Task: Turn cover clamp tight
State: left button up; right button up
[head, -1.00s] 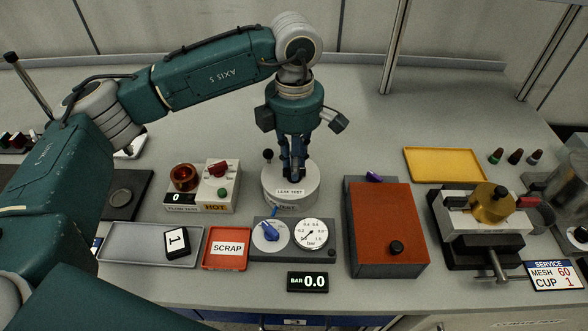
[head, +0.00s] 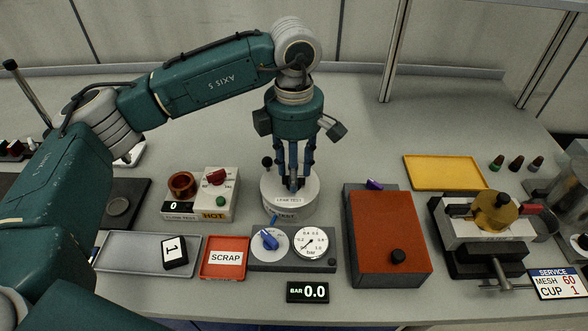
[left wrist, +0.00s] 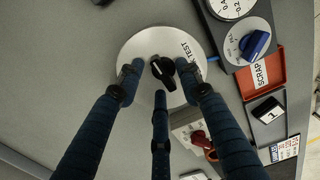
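The white round leak test pot (head: 290,207) stands mid-table in the head view. Its pale lid (left wrist: 140,45) fills the middle of the left wrist view, with a dark clamp knob (left wrist: 163,70) at its centre. My left gripper (head: 294,183) points straight down over the lid. In the left wrist view its three blue fingers (left wrist: 160,80) stand spread around the knob, with gaps visible beside it. The gripper looks open. In the head view the fingers hide most of the knob. My right gripper is in neither view now.
A gauge panel with a blue knob (head: 269,239) stands in front of the pot. A black ball knob (head: 267,161) rises behind its left. The hot unit (head: 220,190) is left, the red-brown box (head: 388,235) right. Table behind the pot is clear.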

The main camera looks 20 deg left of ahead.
pick_arm(q)
notch_tip(320, 180, up, 12)
dwell(0.6)
